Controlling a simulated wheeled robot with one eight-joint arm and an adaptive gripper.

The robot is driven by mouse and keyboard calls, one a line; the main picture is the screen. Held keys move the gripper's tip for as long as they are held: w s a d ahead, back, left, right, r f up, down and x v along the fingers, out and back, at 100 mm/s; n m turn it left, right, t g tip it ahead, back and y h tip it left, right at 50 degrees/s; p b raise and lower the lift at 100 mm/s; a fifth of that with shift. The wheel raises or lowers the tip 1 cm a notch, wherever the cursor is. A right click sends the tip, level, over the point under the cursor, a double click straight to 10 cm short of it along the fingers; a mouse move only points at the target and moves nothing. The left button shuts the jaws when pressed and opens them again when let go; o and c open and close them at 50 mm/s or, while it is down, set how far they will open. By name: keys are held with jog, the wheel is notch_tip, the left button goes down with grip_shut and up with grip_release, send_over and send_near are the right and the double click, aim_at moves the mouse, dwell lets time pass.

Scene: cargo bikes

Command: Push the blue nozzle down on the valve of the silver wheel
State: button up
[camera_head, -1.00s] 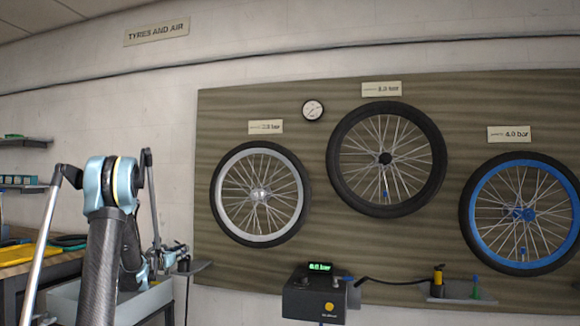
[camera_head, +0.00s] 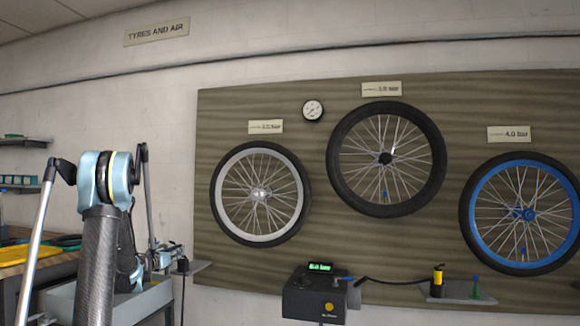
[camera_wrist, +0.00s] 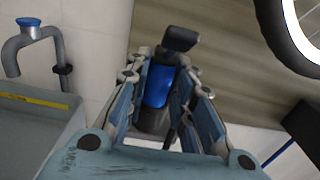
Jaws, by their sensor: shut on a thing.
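The silver wheel (camera_head: 246,238) hangs at the left of the wall board, with a pale rim and a black tyre. Part of it shows at the top right of the wrist view (camera_wrist: 303,35). In the wrist view, my gripper (camera_wrist: 160,82) is shut on the blue nozzle (camera_wrist: 158,86), a blue cylinder with a black head (camera_wrist: 178,39). In the head view my gripper (camera_head: 167,260) is small, left of and below the silver wheel and apart from it. I cannot make out the silver wheel's valve clearly.
A black-rimmed wheel (camera_head: 343,178) and a blue wheel (camera_head: 478,229) hang to the right. A dark pump box (camera_head: 313,303) with a green display stands below. A right shelf holds a yellow-and-black piece (camera_head: 438,277). A grey bin (camera_wrist: 35,120) is left of my gripper.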

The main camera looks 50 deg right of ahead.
jog(key=v, duration=0.9)
dwell(0.3)
